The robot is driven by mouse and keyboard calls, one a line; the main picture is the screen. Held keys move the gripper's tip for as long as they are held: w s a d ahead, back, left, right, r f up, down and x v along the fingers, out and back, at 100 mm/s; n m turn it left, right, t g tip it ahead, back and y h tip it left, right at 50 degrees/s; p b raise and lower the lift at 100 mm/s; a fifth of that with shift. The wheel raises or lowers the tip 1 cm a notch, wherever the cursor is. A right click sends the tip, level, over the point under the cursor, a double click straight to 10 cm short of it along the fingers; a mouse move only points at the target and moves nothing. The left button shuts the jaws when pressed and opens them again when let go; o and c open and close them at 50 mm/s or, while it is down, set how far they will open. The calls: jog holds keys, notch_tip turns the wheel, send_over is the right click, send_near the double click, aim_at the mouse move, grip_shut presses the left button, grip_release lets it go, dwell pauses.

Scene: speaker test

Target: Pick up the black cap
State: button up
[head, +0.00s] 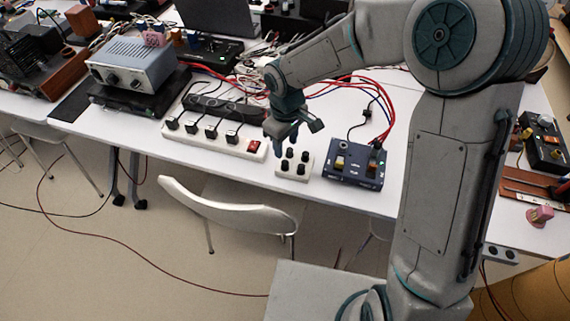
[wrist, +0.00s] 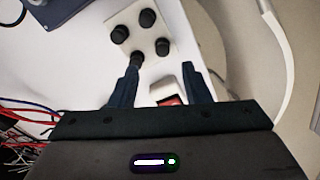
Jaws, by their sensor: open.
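Several black caps stand upright on a small white block (head: 280,172), near the table's front edge in the head view. The block (wrist: 133,46) is also at the top of the wrist view. One black cap (wrist: 137,60) is nearest my gripper (wrist: 159,70), close by the left fingertip; I cannot tell whether they touch. Another black cap (wrist: 162,46) lies just beyond the fingertips, and a third cap (wrist: 119,33) is to the left. My gripper (head: 287,146) is open and empty, pointing down just behind the block. The frames do not single out one cap.
A white power strip (head: 215,137) with a red switch (head: 254,146) is left of the block. A blue box (head: 353,165) with cables stands to its right. A white chair (head: 230,213) is at the table's front. A bare strip of table (head: 345,198) lies in front.

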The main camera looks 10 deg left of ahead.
aim_at(285, 162)
jog(key=shift+s+f, duration=0.2)
jog(key=shift+f, duration=3.35)
grip_shut()
